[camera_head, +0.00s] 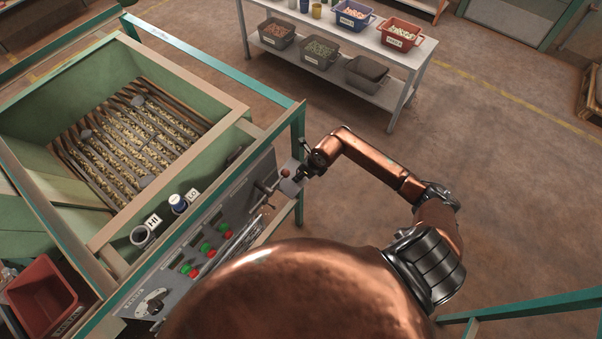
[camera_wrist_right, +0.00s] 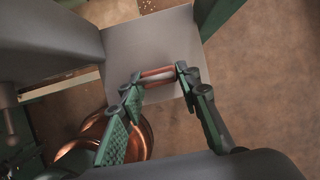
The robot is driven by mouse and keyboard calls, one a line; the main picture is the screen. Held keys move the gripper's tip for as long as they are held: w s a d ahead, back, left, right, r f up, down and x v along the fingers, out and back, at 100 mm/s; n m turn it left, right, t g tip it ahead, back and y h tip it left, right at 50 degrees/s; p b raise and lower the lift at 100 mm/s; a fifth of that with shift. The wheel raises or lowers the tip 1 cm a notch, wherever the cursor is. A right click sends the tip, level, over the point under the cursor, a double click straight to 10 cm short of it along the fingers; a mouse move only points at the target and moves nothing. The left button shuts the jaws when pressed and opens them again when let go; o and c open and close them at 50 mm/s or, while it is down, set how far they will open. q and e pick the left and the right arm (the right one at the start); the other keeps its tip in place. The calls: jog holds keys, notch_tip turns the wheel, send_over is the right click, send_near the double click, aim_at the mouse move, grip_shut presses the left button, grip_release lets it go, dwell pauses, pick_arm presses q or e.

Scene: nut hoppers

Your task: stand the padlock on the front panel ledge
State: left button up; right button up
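My right gripper (camera_head: 302,174) is at the right end of the grey front panel (camera_head: 222,232), beside a small grey ledge (camera_head: 289,187). In the right wrist view the ledge (camera_wrist_right: 150,48) is a flat grey plate beyond the fingertips. There my right gripper (camera_wrist_right: 162,84) has its two green fingers against the ends of a small reddish-copper block with a greyish face, which looks like the padlock (camera_wrist_right: 157,76). The padlock overlaps the ledge's near edge in that view; I cannot tell whether they touch. My left gripper is not in view.
A lever with a reddish ball (camera_head: 285,173) stands close to the gripper. A green frame post (camera_head: 298,125) rises beside the ledge. The panel has red and green buttons. A green hopper (camera_head: 60,75) holds nuts. A shelf table (camera_head: 380,50) with bins stands behind.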

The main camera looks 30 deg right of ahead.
jog(key=o, duration=0.4)
jog(key=b+v, duration=0.1)
jog(key=v, duration=1.1)
jog(key=shift+r, duration=0.1)
